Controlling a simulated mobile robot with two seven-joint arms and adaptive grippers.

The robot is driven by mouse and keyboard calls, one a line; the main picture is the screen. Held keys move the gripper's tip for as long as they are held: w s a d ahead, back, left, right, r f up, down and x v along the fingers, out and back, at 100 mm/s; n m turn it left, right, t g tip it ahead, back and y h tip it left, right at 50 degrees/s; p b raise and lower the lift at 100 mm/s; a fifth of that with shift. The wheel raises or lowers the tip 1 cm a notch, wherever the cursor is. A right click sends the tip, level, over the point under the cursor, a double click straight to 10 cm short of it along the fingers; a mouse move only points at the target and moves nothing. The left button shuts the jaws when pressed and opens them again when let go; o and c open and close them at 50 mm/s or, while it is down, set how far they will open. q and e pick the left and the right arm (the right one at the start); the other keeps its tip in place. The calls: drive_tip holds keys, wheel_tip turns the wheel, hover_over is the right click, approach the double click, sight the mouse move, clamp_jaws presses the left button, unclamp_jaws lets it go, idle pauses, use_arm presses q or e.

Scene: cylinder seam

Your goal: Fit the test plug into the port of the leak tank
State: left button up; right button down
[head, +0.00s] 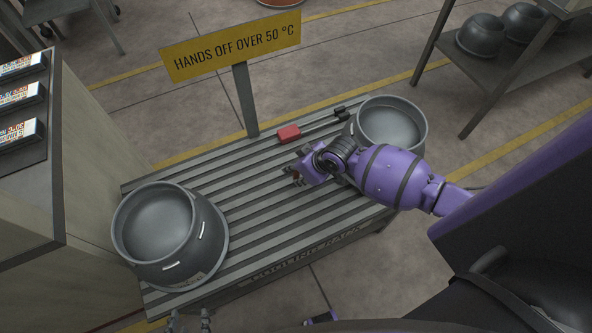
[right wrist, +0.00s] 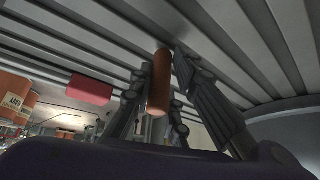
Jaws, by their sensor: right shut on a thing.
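Two grey round tanks stand on the slatted cooling rack: the left tank (head: 155,225) at the rack's left end, the right tank (head: 390,125) at its right end, partly hidden by my right arm. I cannot make out a port on either. My right gripper (head: 298,174) is over the middle of the rack, left of the right tank. In the right wrist view, it (right wrist: 160,88) is shut on an orange-brown cylinder, seemingly the test plug (right wrist: 159,85). My left gripper (head: 190,321) shows only at the bottom edge, its fingertips apart and nothing seen between them.
A tool with a red block (head: 289,133) lies at the rack's back edge, near the post of a yellow sign (head: 232,47). A cabinet (head: 85,200) stands at the left, and a shelf with more pots (head: 481,35) at the back right. The rack's middle slats are clear.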

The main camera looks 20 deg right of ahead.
drive_tip(key=shift+f, duration=0.1)
drive_tip(key=shift+f, duration=0.15)
drive_tip(key=c, duration=1.7)
unclamp_jaws()
drive_tip(key=shift+o, duration=0.2)
drive_tip(key=shift+w, duration=0.1)
